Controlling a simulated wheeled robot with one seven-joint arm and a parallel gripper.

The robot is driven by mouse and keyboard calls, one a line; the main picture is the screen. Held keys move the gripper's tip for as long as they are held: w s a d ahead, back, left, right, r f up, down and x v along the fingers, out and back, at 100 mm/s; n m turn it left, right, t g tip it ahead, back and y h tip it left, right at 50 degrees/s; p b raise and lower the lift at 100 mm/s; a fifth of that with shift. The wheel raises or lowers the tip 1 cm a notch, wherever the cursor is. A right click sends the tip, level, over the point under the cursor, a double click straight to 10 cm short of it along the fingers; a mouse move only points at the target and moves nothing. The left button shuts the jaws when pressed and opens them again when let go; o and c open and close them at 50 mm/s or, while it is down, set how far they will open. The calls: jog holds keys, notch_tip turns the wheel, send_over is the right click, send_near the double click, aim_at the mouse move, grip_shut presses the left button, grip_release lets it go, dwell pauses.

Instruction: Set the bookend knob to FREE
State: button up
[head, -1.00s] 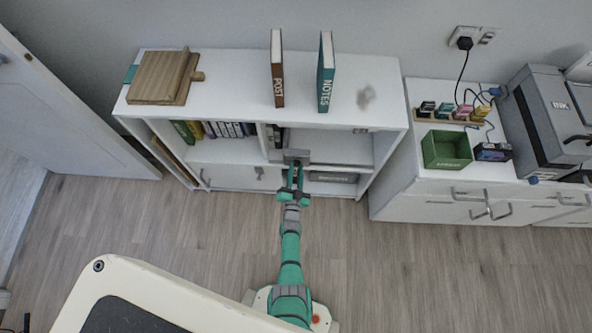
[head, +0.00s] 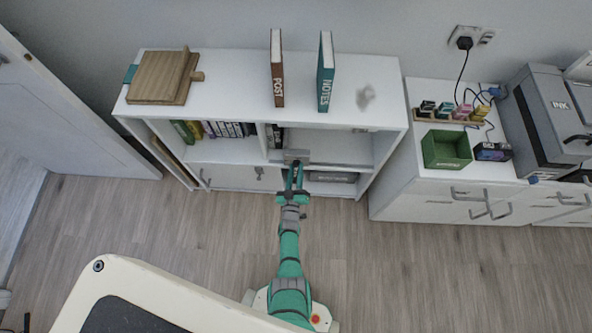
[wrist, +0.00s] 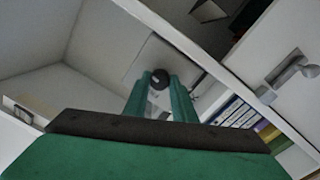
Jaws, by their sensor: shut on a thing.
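The bookend (head: 297,154) is a grey metal piece in the open shelf compartment, right of the central divider. In the wrist view its pale plate (wrist: 150,55) carries a small dark round knob (wrist: 158,78). My gripper (head: 293,168) reaches into the shelf front from below. In the wrist view its two green fingers (wrist: 160,88) are on either side of the knob and shut on it. The fingers cover part of the knob, and I cannot read which setting it points to.
A row of books and binders (head: 222,129) stands left of the divider. Two upright books, POST (head: 277,75) and NOTES (head: 326,75), stand on the shelf top (head: 225,85). The compartment's right side is empty.

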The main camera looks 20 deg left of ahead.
jog(key=n+y, duration=0.1)
jog(key=n, duration=1.8)
jog(key=shift+d+n, duration=0.15)
jog(key=shift+n, duration=0.25)
jog(key=o, duration=1)
jog(key=shift+o, duration=0.2)
jog(key=v, duration=1)
jog(key=shift+s+f, duration=0.2)
jog(key=shift+s, duration=0.2)
